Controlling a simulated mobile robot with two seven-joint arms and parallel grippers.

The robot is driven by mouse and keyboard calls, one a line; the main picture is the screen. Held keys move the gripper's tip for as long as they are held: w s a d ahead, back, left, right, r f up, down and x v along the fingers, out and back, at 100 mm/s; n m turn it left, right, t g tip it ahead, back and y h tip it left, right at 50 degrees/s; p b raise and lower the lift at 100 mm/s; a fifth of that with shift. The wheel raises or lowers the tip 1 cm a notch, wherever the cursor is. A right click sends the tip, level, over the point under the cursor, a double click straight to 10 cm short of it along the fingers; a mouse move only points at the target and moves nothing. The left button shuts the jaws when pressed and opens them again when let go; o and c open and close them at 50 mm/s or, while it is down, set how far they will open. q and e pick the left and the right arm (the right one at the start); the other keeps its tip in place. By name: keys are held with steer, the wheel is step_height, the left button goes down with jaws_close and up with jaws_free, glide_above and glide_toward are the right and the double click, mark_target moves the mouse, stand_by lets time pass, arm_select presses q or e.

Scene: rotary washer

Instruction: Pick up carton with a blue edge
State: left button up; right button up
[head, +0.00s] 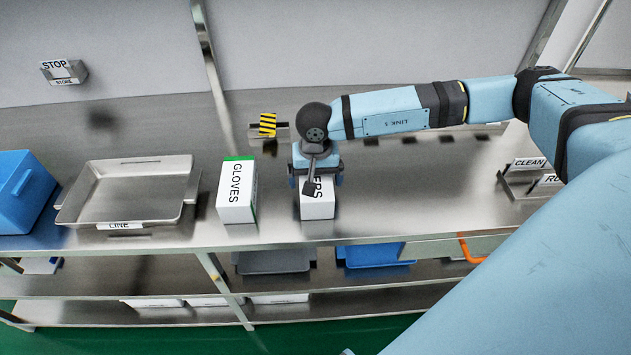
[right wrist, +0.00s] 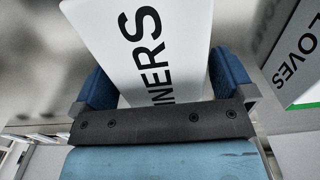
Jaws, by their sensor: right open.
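A white carton (head: 318,208) stands upright on the steel bench, its printed label partly covered and ending in "ERS". In the right wrist view its label (right wrist: 140,50) reads "NERS". No blue edge shows on its visible faces, and its top is hidden by my gripper. My right gripper (head: 316,180) is over this carton, pointing down. In the right wrist view its blue fingers (right wrist: 165,78) are open, one on each side of the carton. I cannot tell whether they touch it. My left gripper is not in view.
A white GLOVES carton (head: 236,195) with a green edge stands close by on the left. Further left are a steel tray (head: 130,208) and a blue bin (head: 20,190). CLEAN signs (head: 528,164) stand at the right. The bench between carton and signs is clear.

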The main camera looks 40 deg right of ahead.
steer(key=c, duration=1)
